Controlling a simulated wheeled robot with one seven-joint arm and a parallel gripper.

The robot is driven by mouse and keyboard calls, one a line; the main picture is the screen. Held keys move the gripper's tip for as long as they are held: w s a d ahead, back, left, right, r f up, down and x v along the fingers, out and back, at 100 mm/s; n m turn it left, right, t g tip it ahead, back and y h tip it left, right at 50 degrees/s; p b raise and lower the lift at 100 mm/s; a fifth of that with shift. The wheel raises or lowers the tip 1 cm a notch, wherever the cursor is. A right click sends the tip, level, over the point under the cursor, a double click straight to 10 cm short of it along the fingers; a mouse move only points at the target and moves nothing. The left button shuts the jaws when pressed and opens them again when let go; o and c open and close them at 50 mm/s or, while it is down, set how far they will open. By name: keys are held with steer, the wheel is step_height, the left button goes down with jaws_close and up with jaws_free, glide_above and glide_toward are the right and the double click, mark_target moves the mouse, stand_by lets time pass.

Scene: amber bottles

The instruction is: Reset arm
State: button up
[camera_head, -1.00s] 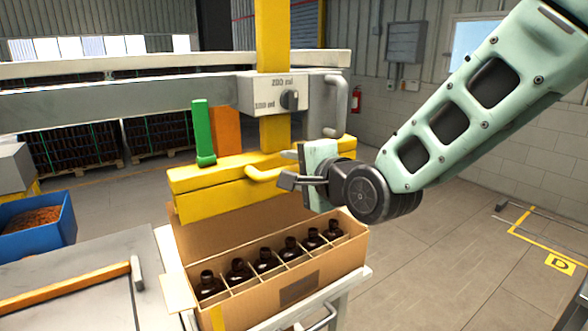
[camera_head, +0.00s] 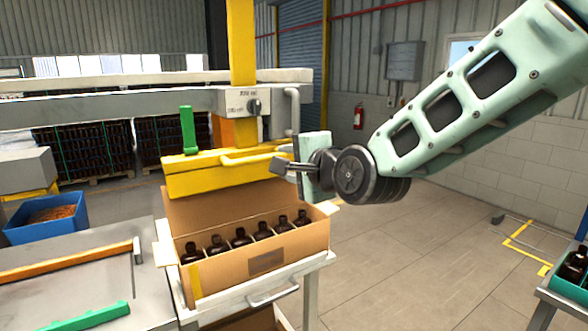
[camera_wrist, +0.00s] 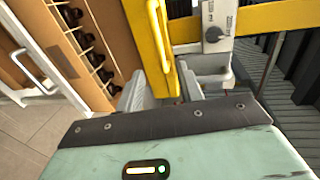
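My gripper (camera_head: 284,166) is on my raised pale green arm, in front of the right end of the yellow machine head. In the wrist view my gripper (camera_wrist: 165,92) shows two grey fingers apart, with the yellow bar (camera_wrist: 160,50) seen between and beyond them. I see nothing held. The carton (camera_head: 265,262) stands open below and left of the gripper, with a row of several dark amber bottles (camera_head: 240,238) upright in its compartments. The carton also shows at the upper left of the wrist view (camera_wrist: 55,50).
The yellow machine head (camera_head: 205,178) and its handle (camera_head: 255,158) are close to my gripper. A blue bin (camera_head: 48,230) and grey table (camera_head: 70,260) are at left. A teal crate (camera_head: 570,288) with bottles is at the right edge. Open floor (camera_head: 410,265) lies between.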

steer(key=shift+s+d, duration=0.1)
steer(key=shift+s, duration=0.05)
steer(key=s+d+f+n+g+h+b, duration=0.1)
steer(key=s+d+f+n+g+b, duration=0.15)
steer(key=s+f+n, duration=0.35)
steer(key=s+d+f+n+g+h+b, duration=0.2)
steer(key=s+f+n+g+b, duration=0.15)
steer(key=s+f, duration=0.5)
steer(key=s+d+f+n+g+h+b, duration=0.2)
steer(key=s+d+f+n+g, duration=0.1)
steer(key=s+d, duration=0.4)
steer(key=s+d+f+n+g+h+b, duration=0.1)
steer(key=s+d+f+n+g+h, duration=0.2)
steer(key=s+d+f+n, duration=0.3)
steer(key=s+f+g, duration=0.1)
steer(key=s+f, duration=0.1)
steer(key=s, duration=0.3)
steer(key=shift+s+d+b, duration=0.25)
steer(key=shift+d+b, duration=0.1)
steer(key=shift+f, duration=0.1)
